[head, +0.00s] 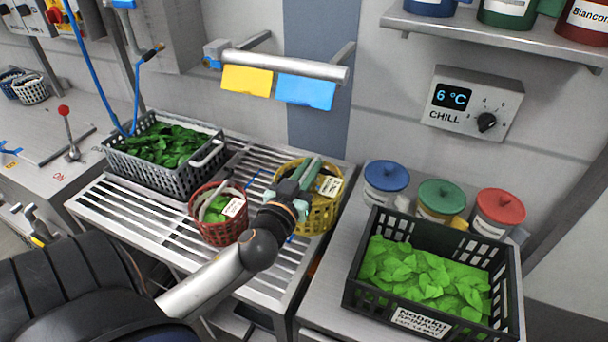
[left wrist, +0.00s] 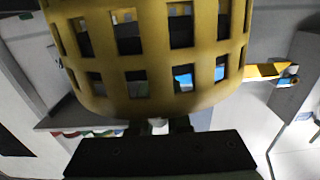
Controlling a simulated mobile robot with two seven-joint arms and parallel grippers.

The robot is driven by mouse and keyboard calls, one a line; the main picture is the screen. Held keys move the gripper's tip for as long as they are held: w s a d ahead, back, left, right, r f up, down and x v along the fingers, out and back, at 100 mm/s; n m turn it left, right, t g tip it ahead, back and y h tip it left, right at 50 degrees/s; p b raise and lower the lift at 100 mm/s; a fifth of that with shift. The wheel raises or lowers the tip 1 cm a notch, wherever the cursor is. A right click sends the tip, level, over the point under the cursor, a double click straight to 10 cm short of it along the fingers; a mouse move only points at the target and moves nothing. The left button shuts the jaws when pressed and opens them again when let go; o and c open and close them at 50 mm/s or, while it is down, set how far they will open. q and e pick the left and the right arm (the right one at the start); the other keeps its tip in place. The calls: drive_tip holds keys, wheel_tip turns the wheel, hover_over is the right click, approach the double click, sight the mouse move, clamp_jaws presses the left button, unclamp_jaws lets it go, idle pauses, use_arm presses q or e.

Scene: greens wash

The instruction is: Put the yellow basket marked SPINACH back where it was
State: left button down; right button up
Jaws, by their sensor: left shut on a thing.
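The yellow basket (head: 322,215) with a white label is at the right end of the slatted metal rack (head: 165,215); the label's words are too small to read. My left gripper (head: 297,186) is shut on the basket's near upper side and partly hides it. In the left wrist view the yellow basket (left wrist: 155,60) fills the upper middle, close in front of the gripper (left wrist: 165,127). It looks upright. I cannot tell whether its bottom touches the rack. My right gripper is not in view.
A red basket (head: 208,230) with greens stands just left of the yellow one. A grey crate (head: 165,172) of dark leaves is behind left. A black crate (head: 370,300) of spinach and lidded blue, green and red tubs (head: 498,215) are at right. A rail (head: 285,65) hangs above.

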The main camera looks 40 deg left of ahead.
sight(303, 160)
use_arm(q)
drive_tip(key=w+a+f, duration=0.1)
drive_tip(key=w+a, duration=0.1)
drive_tip(key=a, duration=0.1)
drive_tip(key=w+a+f, duration=0.1)
drive_tip(key=a, duration=0.1)
drive_tip(key=shift+w+a+f, duration=0.1)
drive_tip(key=shift+w+f, duration=0.2)
drive_tip(key=shift+w, duration=0.1)
drive_tip(key=w+a+f+b, duration=0.3)
drive_tip(key=a+f, duration=0.1)
drive_tip(key=f, duration=0.5)
drive_tip(key=shift+w+a+f, duration=0.2)
drive_tip(key=shift+w, duration=0.1)
drive_tip(key=shift+f, duration=0.1)
drive_tip(key=c, duration=1.3)
unclamp_jaws()
drive_tip(key=shift+f+b, duration=0.1)
drive_tip(key=shift+b, duration=0.25)
drive_tip(key=o, duration=0.4)
